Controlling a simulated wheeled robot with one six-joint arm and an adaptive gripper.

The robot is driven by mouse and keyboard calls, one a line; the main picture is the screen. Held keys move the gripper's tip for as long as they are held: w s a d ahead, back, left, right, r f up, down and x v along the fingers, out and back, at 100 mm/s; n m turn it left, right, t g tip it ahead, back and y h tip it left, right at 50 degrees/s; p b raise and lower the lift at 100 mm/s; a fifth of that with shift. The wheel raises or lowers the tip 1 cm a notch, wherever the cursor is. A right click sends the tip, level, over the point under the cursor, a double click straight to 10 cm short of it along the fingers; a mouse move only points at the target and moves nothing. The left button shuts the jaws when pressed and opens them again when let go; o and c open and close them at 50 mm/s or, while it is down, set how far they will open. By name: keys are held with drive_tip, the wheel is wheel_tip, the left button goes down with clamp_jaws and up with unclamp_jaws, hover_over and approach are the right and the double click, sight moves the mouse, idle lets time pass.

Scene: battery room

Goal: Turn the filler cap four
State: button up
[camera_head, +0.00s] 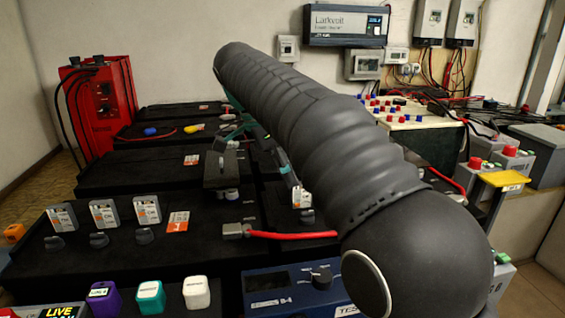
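Three dark grey caps stand in a row on the front left battery: one at the left (54,243), one in the middle (98,240) and one at the right (143,236). A small upright tag stands behind each; their print is too small to read surely. A further dark cap (306,215) with a similar tag (302,198) shows to the right, below my arm. I cannot tell which cap is number four. My gripper (252,170) is partly hidden behind my large black arm, above the batteries. Its fingertips and any contact with a cap do not show clearly.
A red cable with a grey terminal clamp (236,231) crosses the front battery. Purple (103,298), teal (150,297) and white (196,293) blocks and a blue tester (290,288) stand in front. A red charger (100,105) stands back left. A bench (432,140) stands right.

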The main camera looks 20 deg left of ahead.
drive_tip(key=shift+v, duration=1.1)
drive_tip(key=s+d+f+n+y, duration=0.1)
drive_tip(key=s+d+n, duration=0.15)
drive_tip(key=d, duration=0.85)
drive_tip(key=s+d+n+y, duration=0.1)
drive_tip(key=d+n, duration=0.3)
drive_tip(key=d, duration=0.7)
drive_tip(key=s+d+f+n+t+y, duration=0.1)
drive_tip(key=s+d+f+n+t, duration=0.2)
drive_tip(key=s+d+f, duration=1.1)
drive_tip(key=shift+s+f+n+y, duration=0.4)
drive_tip(key=shift+s+f+n, duration=0.45)
drive_tip(key=shift+n, duration=0.3)
drive_tip(key=shift+d, duration=0.15)
